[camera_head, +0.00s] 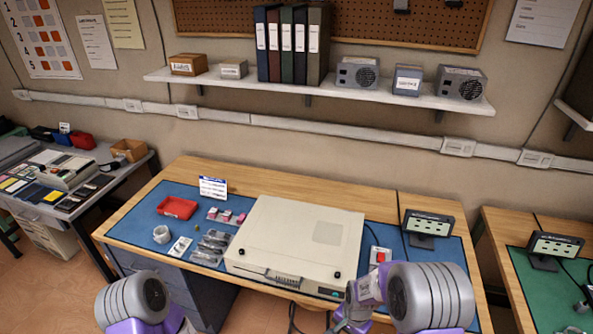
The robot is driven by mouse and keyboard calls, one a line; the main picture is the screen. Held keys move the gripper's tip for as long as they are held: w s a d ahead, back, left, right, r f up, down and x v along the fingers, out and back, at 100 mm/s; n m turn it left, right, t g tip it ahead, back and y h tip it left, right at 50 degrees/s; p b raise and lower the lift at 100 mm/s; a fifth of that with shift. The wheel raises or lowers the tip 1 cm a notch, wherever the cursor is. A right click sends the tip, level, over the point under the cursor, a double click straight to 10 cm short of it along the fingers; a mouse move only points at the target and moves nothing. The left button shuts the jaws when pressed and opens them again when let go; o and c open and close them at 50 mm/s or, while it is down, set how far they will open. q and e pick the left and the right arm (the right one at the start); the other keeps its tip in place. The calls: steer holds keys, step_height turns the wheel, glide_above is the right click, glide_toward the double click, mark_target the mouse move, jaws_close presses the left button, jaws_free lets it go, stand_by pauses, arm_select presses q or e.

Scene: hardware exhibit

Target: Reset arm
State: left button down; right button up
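My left arm shows at the bottom left as a grey and purple link, and its gripper is not in view. My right arm shows at the bottom right, in front of the workbench (180,170). A grey end part that looks like my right gripper (347,318) is at the bottom edge, just below the front right corner of a closed beige case (290,235). It is small and partly cut off, so I cannot tell whether it is open or shut. I see nothing held.
On the blue mat (140,225) are a red tray (177,207), a white roll (161,234), bagged parts (211,247) and a small display (428,225). A side table (85,215) stands left, a green-matted bench (545,295) right. A wall shelf (320,92) hangs above.

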arm_select(q)
steer(key=shift+s+f+b, duration=0.2)
steer(key=shift+f+b, duration=0.4)
steer(key=shift+b, duration=0.05)
steer(key=shift+s+f+b, duration=0.15)
steer(key=shift+f+b, duration=0.45)
arm_select(e)
steer(key=s+a+f+n+y, duration=0.1)
steer(key=s+a+f+n, duration=0.1)
steer(key=s+f, duration=0.4)
steer(key=s+a+f+n+t+y, duration=0.1)
steer(key=s+a+f+n+y, duration=0.1)
steer(key=s+f, duration=0.4)
steer(key=s+n, duration=0.1)
steer(key=s, duration=0.3)
steer(key=shift+s+a+f+n, duration=0.3)
steer(key=shift+s, duration=0.1)
